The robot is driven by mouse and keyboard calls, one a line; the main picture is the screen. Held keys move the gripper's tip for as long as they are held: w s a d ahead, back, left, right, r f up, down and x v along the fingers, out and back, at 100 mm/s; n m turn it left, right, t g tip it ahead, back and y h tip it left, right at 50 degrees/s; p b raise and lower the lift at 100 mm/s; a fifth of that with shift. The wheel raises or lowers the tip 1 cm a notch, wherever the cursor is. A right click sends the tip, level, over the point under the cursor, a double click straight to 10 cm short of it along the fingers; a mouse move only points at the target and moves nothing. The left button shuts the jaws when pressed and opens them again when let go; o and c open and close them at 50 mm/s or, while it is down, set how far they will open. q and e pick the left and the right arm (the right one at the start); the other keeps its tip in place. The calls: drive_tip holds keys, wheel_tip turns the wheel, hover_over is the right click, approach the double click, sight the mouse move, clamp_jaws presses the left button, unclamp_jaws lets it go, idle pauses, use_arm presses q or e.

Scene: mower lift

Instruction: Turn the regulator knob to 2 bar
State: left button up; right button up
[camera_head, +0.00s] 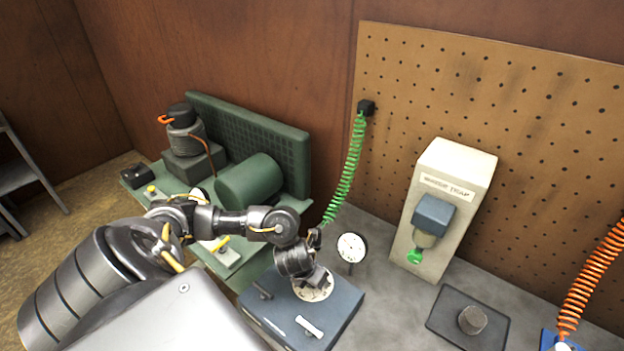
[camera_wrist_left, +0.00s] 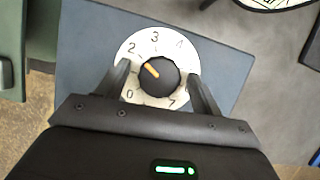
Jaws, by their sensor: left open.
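The black regulator knob (camera_wrist_left: 158,76) sits in the middle of a white dial (camera_wrist_left: 140,43) numbered around its edge. Its orange mark points up and left, roughly toward the 2. The left finger covers the numeral between 0 and 2; the right finger covers part of the far side. My left gripper (camera_wrist_left: 162,88) is open, one finger on each side of the knob, with gaps between. In the head view, my left gripper (camera_head: 314,279) is over the dial (camera_head: 315,293) on the blue-grey box (camera_head: 340,315). A round gauge (camera_head: 351,247) stands behind; its reading is too small to tell.
A white unit (camera_head: 458,165) stands right, before the pegboard (camera_head: 520,110). A green coiled hose (camera_head: 350,165) hangs behind my gripper; an orange one (camera_head: 590,275) hangs far right. A green compressor tank (camera_head: 249,181) is behind my arm. A dark plate (camera_head: 448,318) lies at the front right.

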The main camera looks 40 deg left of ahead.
use_arm(q)
drive_tip(key=p+v, duration=0.3)
drive_tip(key=v, duration=0.7)
drive_tip(key=shift+r, duration=0.4)
drive_tip(key=shift+s, duration=0.15)
